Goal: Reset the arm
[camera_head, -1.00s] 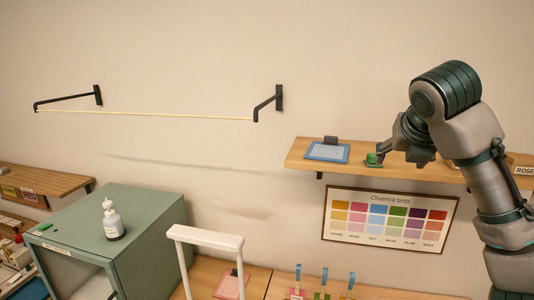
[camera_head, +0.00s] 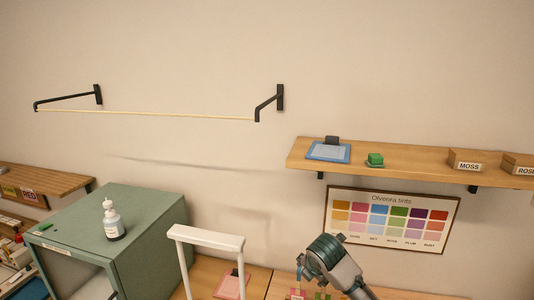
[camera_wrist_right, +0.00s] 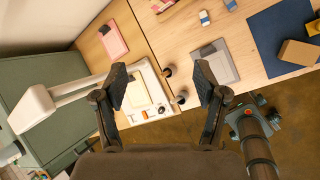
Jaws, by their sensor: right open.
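My right arm (camera_head: 335,265) is low at the bottom, right of centre, in the head view, in front of the table. Its gripper fingers cannot be made out there. In the right wrist view my right gripper (camera_wrist_right: 165,88) has its two dark fingers spread apart with nothing held between them. Below the gap lies a white device (camera_wrist_right: 148,92) with small knobs, at a distance.
A green cabinet (camera_head: 155,215) with a white bottle (camera_head: 113,222) on top stands left. A white handle frame (camera_head: 208,238) rises beside it. A blue-edged board (camera_head: 328,152) and a MOSS box (camera_head: 468,161) are on the shelf. A wall rail (camera_head: 150,114) hangs above.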

